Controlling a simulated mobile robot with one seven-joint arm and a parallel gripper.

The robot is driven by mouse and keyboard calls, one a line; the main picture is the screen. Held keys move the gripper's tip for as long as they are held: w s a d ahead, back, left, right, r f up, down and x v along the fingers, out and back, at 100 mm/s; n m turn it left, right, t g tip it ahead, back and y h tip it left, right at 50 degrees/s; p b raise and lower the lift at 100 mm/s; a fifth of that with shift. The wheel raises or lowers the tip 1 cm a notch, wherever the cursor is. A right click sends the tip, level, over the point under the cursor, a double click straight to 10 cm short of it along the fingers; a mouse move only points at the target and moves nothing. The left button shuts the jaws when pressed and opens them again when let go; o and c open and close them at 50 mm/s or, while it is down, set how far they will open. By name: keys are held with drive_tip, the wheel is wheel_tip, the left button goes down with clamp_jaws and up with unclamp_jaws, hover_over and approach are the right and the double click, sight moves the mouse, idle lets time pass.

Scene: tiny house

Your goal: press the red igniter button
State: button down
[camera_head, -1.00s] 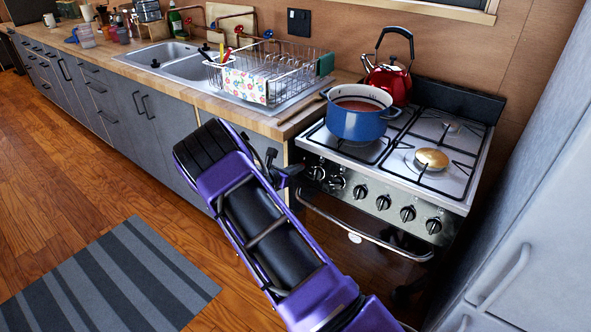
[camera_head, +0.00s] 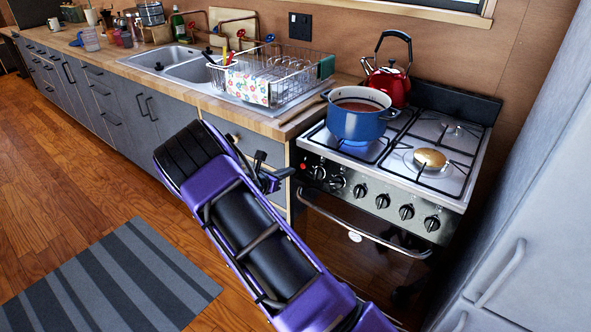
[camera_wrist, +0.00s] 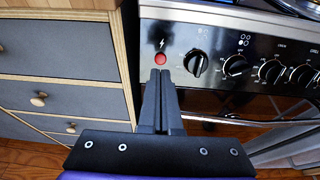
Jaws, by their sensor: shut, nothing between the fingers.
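The red igniter button (camera_head: 303,166) is at the left end of the stove's dark front panel. In the wrist view the button (camera_wrist: 160,59) sits under a white lightning mark, just beyond my fingertips. My gripper (camera_wrist: 160,71) is shut and empty, with its tips just below the button in that picture. In the head view my gripper (camera_head: 287,172) points at the panel from the left, with a small gap between its tips and the button. A blue glow (camera_head: 354,144) shows at the burner under the blue pot.
The blue pot (camera_head: 357,122) and red kettle (camera_head: 391,84) stand on the stove (camera_head: 462,150). Several black knobs (camera_head: 383,200) line the panel right of the button. The oven handle (camera_head: 350,228) sticks out below. Drawers (camera_wrist: 60,50) flank the stove on the left.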

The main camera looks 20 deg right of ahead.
drive_tip(key=v, duration=0.7)
drive_tip(key=shift+a, duration=0.3)
drive_tip(key=shift+r, duration=0.1)
